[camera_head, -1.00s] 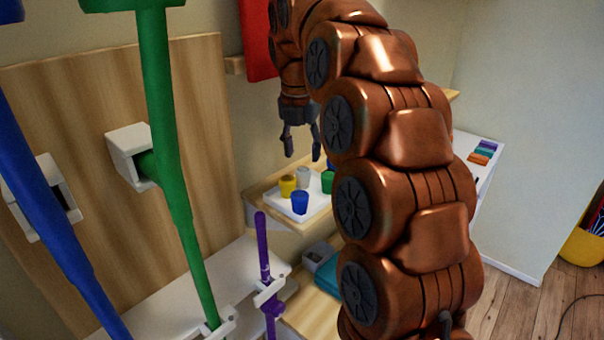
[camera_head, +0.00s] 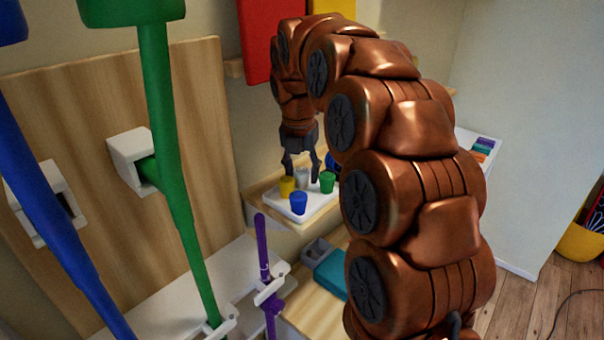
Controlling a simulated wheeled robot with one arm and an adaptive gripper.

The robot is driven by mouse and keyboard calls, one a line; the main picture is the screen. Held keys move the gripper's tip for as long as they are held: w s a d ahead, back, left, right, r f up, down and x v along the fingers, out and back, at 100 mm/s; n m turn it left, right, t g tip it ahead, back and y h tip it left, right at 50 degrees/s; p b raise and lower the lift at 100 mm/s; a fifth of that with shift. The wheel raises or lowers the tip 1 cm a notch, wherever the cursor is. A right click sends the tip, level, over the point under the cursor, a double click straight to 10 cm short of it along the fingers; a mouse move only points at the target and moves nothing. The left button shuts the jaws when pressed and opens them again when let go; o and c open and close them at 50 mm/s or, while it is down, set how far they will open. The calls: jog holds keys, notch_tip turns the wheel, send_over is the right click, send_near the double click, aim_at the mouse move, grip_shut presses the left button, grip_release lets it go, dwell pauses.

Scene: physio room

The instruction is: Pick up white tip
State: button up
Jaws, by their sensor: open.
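The white tip, a small pale grey-white cup shape (camera_head: 302,176), stands on a white tray (camera_head: 281,206) among yellow, blue and green ones. My gripper (camera_head: 302,170) points down, open, right over the tray. Its two dark fingers appear on either side of the white tip in the picture. I cannot tell how far the fingertips are above or behind it, or whether they touch it. Its lower part is partly hidden by the tips in front.
A yellow tip (camera_head: 286,187), a blue tip (camera_head: 298,203) and a green tip (camera_head: 327,182) stand close around it. The tray sits on a wooden shelf (camera_head: 258,207) by the wall. Green (camera_head: 170,150) and blue (camera_head: 62,238) poles stand at the left.

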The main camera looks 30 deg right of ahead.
aim_at(303, 170)
jog(key=c, duration=0.7)
jog(key=shift+r+b, duration=0.1)
jog(key=shift+b, duration=0.25)
jog(key=shift+s+d+r+b, duration=0.1)
jog(key=shift+r+b, duration=0.1)
jog(key=shift+b, duration=0.15)
jog(key=shift+r+b, duration=0.85)
jog(key=shift+r, duration=2.25)
jog(key=shift+s+r, duration=0.1)
jog(key=s+d+b, duration=0.1)
jog(key=s+d, duration=0.1)
jog(key=s, duration=0.4)
jog(key=s+d+b, duration=0.2)
jog(key=s+d, duration=0.1)
jog(key=s, duration=0.3)
jog(key=s+d+b, duration=0.1)
jog(key=s+d, duration=0.1)
jog(key=s, duration=0.4)
jog(key=shift+d+b, duration=0.2)
jog(key=shift+b, duration=0.2)
